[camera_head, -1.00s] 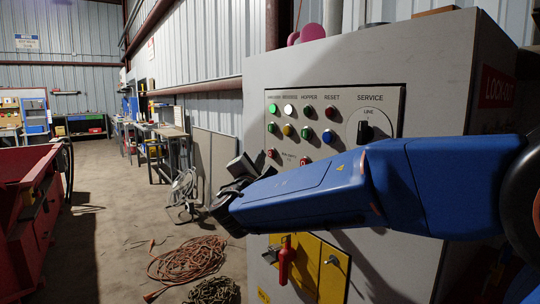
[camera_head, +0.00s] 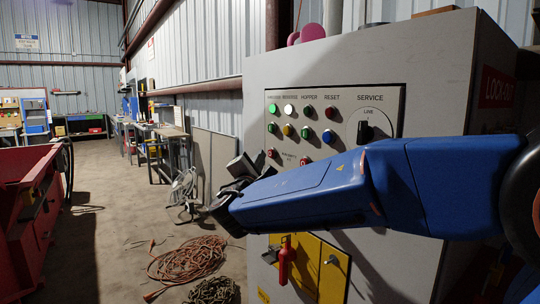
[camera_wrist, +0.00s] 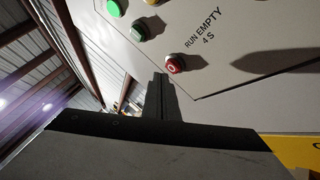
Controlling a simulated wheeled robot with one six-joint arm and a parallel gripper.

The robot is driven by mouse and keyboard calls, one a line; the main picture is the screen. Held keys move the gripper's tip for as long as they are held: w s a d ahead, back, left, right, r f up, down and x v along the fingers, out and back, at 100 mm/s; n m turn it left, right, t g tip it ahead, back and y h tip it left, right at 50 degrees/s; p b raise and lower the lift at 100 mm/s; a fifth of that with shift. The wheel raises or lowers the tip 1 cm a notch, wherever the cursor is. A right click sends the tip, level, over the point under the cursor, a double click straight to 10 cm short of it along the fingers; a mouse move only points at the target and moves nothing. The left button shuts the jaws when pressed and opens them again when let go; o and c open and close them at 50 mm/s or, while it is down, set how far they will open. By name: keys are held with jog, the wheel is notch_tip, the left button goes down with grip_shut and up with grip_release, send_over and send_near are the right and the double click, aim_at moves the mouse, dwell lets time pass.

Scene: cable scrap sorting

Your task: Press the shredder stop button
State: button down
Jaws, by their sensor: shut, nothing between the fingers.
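A red button (camera_head: 271,153) with a white mark sits at the lower left of the grey control panel (camera_head: 385,105). It also shows in the wrist view (camera_wrist: 175,63), beside the lettering "RUN EMPTY 4 S". A second red button (camera_head: 304,160) sits to its right, partly hidden by my arm. My gripper (camera_head: 241,166) is shut and empty, left of and slightly below the first red button in the head view. In the wrist view its fingertips (camera_wrist: 160,77) are just left of that button and seem apart from it; the exact gap cannot be told.
Green, white, yellow, blue and red buttons (camera_head: 308,132) and a black service selector (camera_head: 364,131) crowd the panel. A red handle (camera_head: 286,262) is on a yellow plate (camera_head: 331,279) below. Orange cable (camera_head: 188,258) lies on the floor. The aisle at left is open.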

dwell(0.8)
jog(key=shift+w+d, duration=0.25)
jog(key=shift+d, duration=0.1)
jog(key=shift+w+d, duration=0.25)
jog(key=shift+d, duration=0.15)
dwell(0.9)
jog(key=shift+s+a, duration=0.1)
jog(key=shift+a, duration=0.1)
jog(key=shift+s+a, duration=0.4)
jog(key=shift+a, duration=0.15)
jog(key=shift+a, duration=0.1)
jog(key=s+a, duration=0.1)
jog(key=a, duration=0.1)
jog(key=s+a, duration=0.1)
jog(key=a, duration=0.1)
jog(key=shift+s, duration=0.4)
dwell(0.3)
dwell(0.5)
